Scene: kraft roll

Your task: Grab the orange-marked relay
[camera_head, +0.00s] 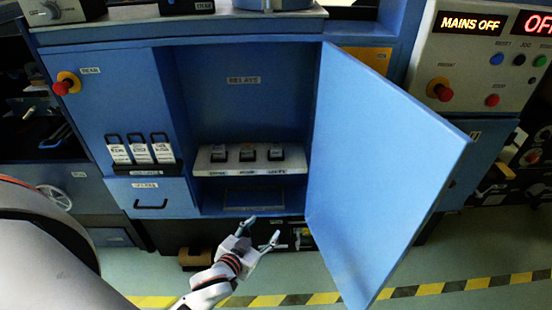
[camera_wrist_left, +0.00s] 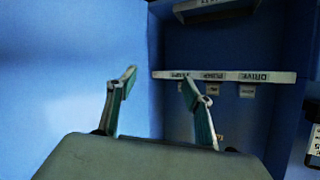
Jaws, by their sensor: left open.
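Three small dark relays with pale tops stand in a row on a white ledge (camera_head: 208,168) inside the open blue cabinet: a left relay (camera_head: 218,153), a middle relay (camera_head: 247,153) and a right relay (camera_head: 276,153). I cannot make out an orange mark on any of them. My left gripper (camera_head: 263,229) is open and empty, in front of and below the ledge. In the left wrist view the picture is upside down; the ledge (camera_wrist_left: 225,76) lies beyond the gripper's open fingers (camera_wrist_left: 158,90), partly behind one finger. My right gripper is not in view.
The blue cabinet door (camera_head: 375,165) stands open to the right of my gripper. A red button (camera_head: 67,84) sticks out at upper left. A control panel (camera_head: 480,60) at right reads MAINS OFF.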

